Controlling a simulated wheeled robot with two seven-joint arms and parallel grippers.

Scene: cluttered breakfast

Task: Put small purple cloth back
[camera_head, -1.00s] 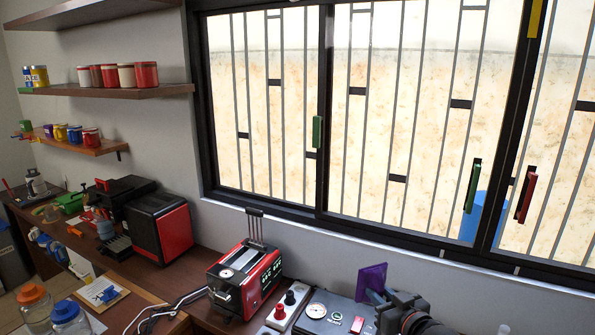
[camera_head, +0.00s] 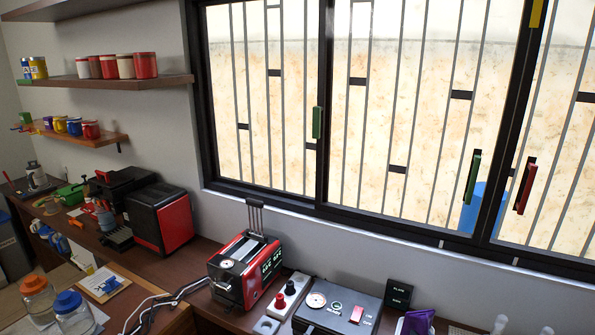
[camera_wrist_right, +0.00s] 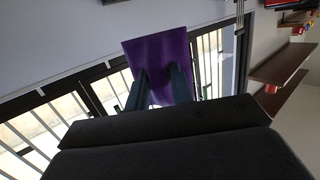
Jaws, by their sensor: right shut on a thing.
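The small purple cloth (camera_head: 418,322) shows at the bottom edge of the head view, right of centre, partly cut off by the frame. In the right wrist view the purple cloth (camera_wrist_right: 160,52) is a flat square panel. My right gripper (camera_wrist_right: 160,80) is shut on its lower part, with one dark finger on each side. In the head view, little of the right gripper can be made out around the cloth. My left gripper is not in view.
A grey device (camera_head: 338,311) with a dial and a small black box (camera_head: 398,294) stand just left of the cloth. A red toaster (camera_head: 246,270) and a switch panel (camera_head: 288,295) are further left. The barred window (camera_head: 370,120) rises behind the counter.

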